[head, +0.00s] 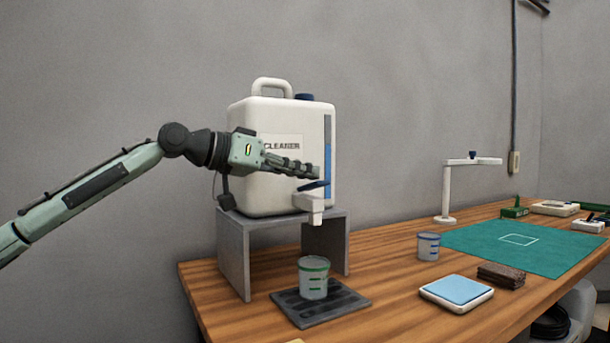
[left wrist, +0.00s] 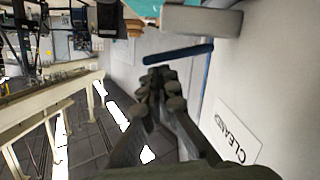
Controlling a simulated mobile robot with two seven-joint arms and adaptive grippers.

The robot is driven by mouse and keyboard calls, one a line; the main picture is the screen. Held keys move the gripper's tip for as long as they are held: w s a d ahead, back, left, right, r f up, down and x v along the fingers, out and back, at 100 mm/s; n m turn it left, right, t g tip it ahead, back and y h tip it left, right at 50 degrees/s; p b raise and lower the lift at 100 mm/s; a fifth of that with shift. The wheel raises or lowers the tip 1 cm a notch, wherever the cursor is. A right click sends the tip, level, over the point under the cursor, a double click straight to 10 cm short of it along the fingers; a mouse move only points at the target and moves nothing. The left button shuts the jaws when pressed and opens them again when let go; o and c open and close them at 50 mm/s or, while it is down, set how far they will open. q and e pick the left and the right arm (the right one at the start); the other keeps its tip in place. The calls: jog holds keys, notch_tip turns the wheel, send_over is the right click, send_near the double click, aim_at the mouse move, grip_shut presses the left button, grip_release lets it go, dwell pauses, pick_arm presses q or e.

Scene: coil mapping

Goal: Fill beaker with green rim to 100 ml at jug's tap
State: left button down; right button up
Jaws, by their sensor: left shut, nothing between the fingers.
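The beaker with the green rim (head: 313,281) stands upright on a dark drip tray (head: 345,305), below the jug's tap. I cannot make out any liquid level in it. The white jug (head: 285,180), labelled cleaner, stands on a grey stand (head: 235,255) and has a blue level strip on its side. Its tap (head: 311,202) has a white spout and a dark blue lever (head: 313,185). My left gripper (head: 314,171) is shut and empty, just above the lever in the head view. In the left wrist view the lever (left wrist: 178,54) lies just beyond the fingertips (left wrist: 157,75). My right gripper is not in view.
A beaker with a blue rim (head: 428,247) stands to the right on the wooden table (head: 395,325). A scale with a blue top (head: 456,291), a brown block (head: 500,275), a green mat (head: 560,250) and a white lamp-like stand (head: 446,195) are farther right.

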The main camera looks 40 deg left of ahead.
pick_arm(q)
jog(key=m+b, duration=0.1)
jog(key=f+m+y, duration=0.1)
jog(key=d+f+m+b, duration=0.1)
jog(key=shift+s+f+b, duration=0.2)
jog(key=shift+s+b, duration=0.05)
jog(key=shift+b, duration=0.1)
jog(key=shift+r, duration=0.1)
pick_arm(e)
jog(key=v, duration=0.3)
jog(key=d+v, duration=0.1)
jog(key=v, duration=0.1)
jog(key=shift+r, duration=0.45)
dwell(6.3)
